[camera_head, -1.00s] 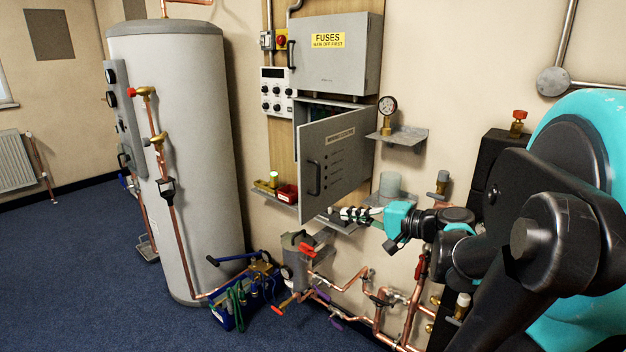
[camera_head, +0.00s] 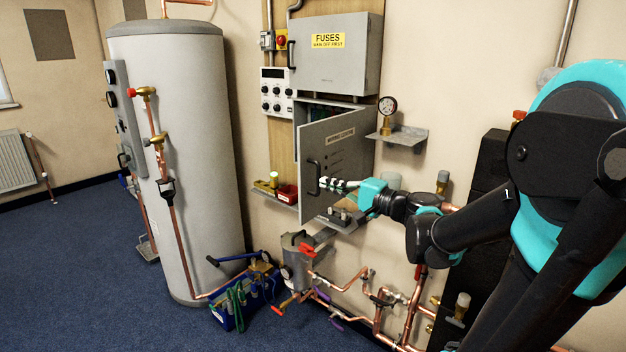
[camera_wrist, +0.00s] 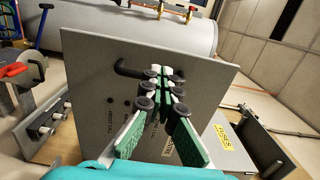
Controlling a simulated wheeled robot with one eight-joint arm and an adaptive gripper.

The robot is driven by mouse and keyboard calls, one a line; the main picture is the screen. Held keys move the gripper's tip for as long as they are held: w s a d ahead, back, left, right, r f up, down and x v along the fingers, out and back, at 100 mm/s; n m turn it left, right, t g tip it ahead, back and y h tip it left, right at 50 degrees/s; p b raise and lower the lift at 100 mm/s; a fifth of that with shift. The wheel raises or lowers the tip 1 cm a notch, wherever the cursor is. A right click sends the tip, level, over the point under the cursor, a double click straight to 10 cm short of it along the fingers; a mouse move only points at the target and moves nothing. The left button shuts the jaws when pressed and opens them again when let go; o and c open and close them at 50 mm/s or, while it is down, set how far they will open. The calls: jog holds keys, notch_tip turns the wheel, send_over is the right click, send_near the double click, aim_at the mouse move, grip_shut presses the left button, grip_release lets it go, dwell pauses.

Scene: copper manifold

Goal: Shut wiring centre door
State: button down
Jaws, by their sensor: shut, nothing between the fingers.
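The wiring centre door (camera_head: 337,160) is grey, labelled, and stands ajar, swung out from its grey box (camera_head: 311,112) below the fuse box. Its hinge side is at the right in the head view. A black handle (camera_head: 313,177) is near its free left edge. My gripper (camera_head: 323,184) is shut and empty, its fingertips in front of the door face close to the handle. In the wrist view the door (camera_wrist: 90,75) fills the middle, and my gripper (camera_wrist: 168,72) points at it beside the handle (camera_wrist: 130,69). I cannot tell whether the fingertips touch it.
The grey fuse box (camera_head: 338,62) hangs above. A shelf with a gauge (camera_head: 388,106) is right of the door. A red box (camera_head: 287,193) sits on a shelf to the left. Copper pipes (camera_head: 350,285) run below, and the tall grey cylinder (camera_head: 190,150) stands left.

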aim_at(303, 176)
jog(key=shift+x, duration=2.9)
jog(key=shift+a, duration=0.1)
jog(key=shift+w+a, duration=0.3)
jog(key=shift+a, duration=0.2)
jog(key=w+a+m+t+h, duration=0.5)
jog(key=w+a, duration=0.3)
jog(key=w, duration=0.3)
jog(key=w+a+m+t+h, duration=0.2)
jog(key=w+a+m+h, duration=0.2)
jog(key=w+a+h, duration=0.55)
jog(key=w+d+m+h, duration=0.2)
jog(key=w, duration=0.7)
jog(key=w+d+m+h, duration=0.2)
jog(key=w+h, duration=0.1)
jog(key=w, duration=0.7)
jog(key=w+d+m+g+h, duration=0.1)
jog(key=w+d+m+h, duration=0.1)
jog(key=w, duration=0.7)
jog(key=shift+w+d+r+m+h, duration=0.1)
jog(key=shift+w+d+m+h, duration=0.05)
jog(key=shift+w+m+h, duration=0.2)
